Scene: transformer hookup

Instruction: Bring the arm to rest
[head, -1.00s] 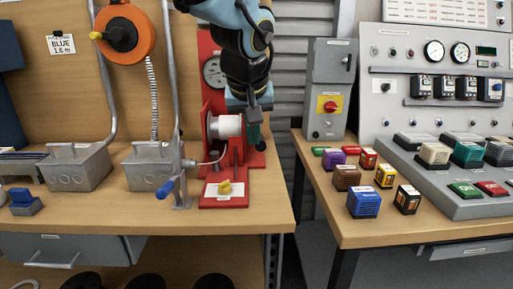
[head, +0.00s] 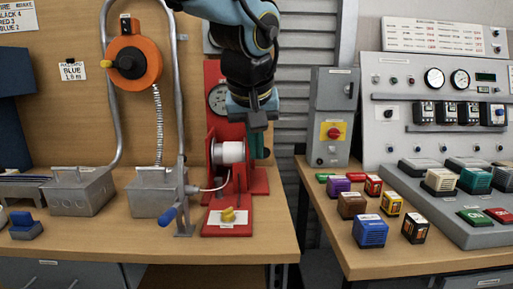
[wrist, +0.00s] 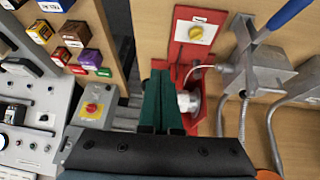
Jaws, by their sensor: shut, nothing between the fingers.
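My gripper (head: 261,147) hangs from my blue and black arm beside the red spool stand (head: 211,175), at its upper right. In the wrist view its two green fingers (wrist: 161,76) lie together with nothing between them. In the wrist view the spool (wrist: 187,101) shows just right of the fingers.
An orange reel (head: 133,60) hangs on the left panel above grey boxes and a blue-handled lever (head: 168,216). On the right, a grey switch box (head: 331,110), several coloured blocks and a meter console (head: 440,80) stand on another bench. A gap separates the benches.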

